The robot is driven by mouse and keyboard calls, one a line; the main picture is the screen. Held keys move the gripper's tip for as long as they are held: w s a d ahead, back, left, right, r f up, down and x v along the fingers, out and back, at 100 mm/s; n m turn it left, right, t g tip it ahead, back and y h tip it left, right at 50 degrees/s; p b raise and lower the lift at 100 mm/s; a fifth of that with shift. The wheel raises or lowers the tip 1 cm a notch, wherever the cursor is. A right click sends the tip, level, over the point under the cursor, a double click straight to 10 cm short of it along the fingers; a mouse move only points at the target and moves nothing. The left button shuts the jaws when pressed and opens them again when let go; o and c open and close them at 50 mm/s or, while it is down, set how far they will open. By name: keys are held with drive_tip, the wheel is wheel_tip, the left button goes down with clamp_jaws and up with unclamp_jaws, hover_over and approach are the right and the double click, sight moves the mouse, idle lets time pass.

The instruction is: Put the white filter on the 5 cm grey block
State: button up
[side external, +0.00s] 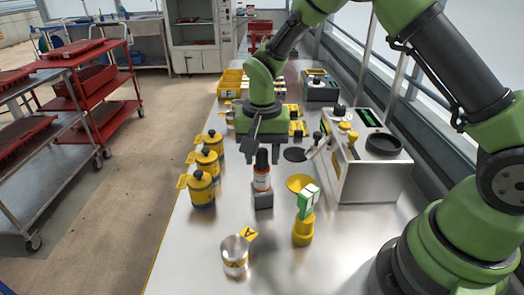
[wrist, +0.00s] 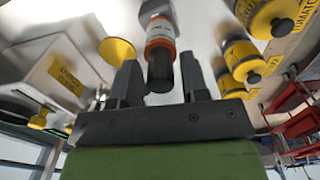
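A small grey block (side external: 263,198) stands on the metal bench. A bottle (side external: 261,181) with a white and orange label and a black cap stands upright on it. The bottle also shows in the wrist view (wrist: 160,36). My gripper (side external: 255,149) is just above and around the bottle's cap. In the wrist view its two fingers (wrist: 162,85) are apart with the black cap between them, and I see gaps beside the cap. A white and green box (side external: 308,197) sits at a yellow stand to the right. I cannot tell which thing is the white filter.
Yellow lidded canisters (side external: 201,188) line the bench's left side. A metal cup (side external: 235,256) stands in front, left of the yellow stand (side external: 303,231). A white machine (side external: 365,175) stands at right. The bench is clear at front right of the cup.

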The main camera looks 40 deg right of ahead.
drive_tip(key=shift+o, duration=0.5)
drive_tip(key=shift+r, duration=0.1)
wheel_tip(320, 180, up, 11)
drive_tip(key=s+r+n+t+y, duration=0.1)
drive_tip(key=s+r+n+t, duration=0.25)
drive_tip(key=s+r, duration=0.6)
drive_tip(key=s+n+t+y, duration=0.1)
drive_tip(key=s+t, duration=0.2)
drive_tip(key=s, duration=0.7)
drive_tip(key=shift+s+d+f+t, duration=0.35)
drive_tip(key=shift+s+d, duration=0.05)
drive_tip(key=shift+d, duration=0.05)
drive_tip(key=shift+n, duration=0.25)
